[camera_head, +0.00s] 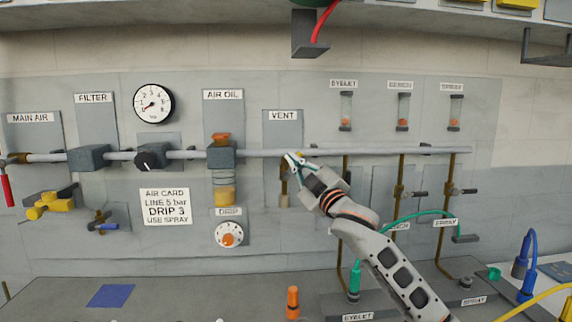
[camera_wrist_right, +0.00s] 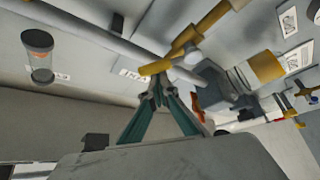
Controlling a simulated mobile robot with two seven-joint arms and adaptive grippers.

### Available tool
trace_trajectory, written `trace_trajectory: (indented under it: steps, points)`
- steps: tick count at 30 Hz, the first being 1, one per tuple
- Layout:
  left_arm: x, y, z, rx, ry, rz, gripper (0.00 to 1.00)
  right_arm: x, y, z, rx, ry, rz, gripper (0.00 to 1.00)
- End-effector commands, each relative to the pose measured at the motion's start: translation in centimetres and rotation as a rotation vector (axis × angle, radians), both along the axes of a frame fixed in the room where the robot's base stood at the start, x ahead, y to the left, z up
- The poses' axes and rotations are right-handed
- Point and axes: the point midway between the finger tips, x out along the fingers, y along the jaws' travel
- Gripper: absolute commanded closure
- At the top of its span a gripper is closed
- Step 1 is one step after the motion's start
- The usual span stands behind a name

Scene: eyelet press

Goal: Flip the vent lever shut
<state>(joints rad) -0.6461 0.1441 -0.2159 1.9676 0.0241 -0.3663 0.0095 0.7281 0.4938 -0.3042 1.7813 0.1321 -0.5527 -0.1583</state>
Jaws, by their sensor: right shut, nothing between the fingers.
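The vent valve (camera_head: 284,172) hangs as a brass piece below the horizontal pipe, under the VENT label (camera_head: 283,115). My right gripper (camera_head: 291,159) is at the valve, just below the pipe, and partly covers it. In the right wrist view its fingertips (camera_wrist_right: 158,80) are together and empty, close to a short yellow-brass stub (camera_wrist_right: 155,68). That stub appears to be part of the vent lever; whether the fingertips touch it I cannot tell. The brass valve body (camera_wrist_right: 187,40) runs past it. The lever's exact angle is hard to tell. My left gripper is out of view.
The grey pipe (camera_head: 250,153) crosses the wall panel. The air oil unit (camera_head: 222,158) stands left of the vent; brass drop pipes (camera_head: 400,200) and a green hose (camera_head: 412,214) lie to the right. A green connector (camera_head: 355,278) and orange piece (camera_head: 292,301) stand on the bench below.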

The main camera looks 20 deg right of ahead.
Motion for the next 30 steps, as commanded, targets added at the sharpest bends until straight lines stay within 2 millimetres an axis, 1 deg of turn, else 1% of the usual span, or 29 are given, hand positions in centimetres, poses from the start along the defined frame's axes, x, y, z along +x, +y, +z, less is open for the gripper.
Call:
trace_trajectory:
  steps: [1,5,11,24,30]
  points:
    - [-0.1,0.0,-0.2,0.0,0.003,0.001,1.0,0.0,-0.2,-0.3,0.039,-0.006,-0.001,1.0]
    - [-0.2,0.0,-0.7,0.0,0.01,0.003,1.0,-0.1,-0.6,-0.6,0.126,-0.031,-0.002,1.0]
    - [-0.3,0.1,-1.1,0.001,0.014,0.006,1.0,-0.3,-1.3,-0.9,0.116,-0.032,-0.003,1.0]
    - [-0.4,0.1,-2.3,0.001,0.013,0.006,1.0,-0.6,-2.2,-2.5,0.461,-0.125,-0.001,1.0]
    - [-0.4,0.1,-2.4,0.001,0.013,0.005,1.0,-0.7,-2.7,-3.1,0.601,-0.166,-0.001,1.0]
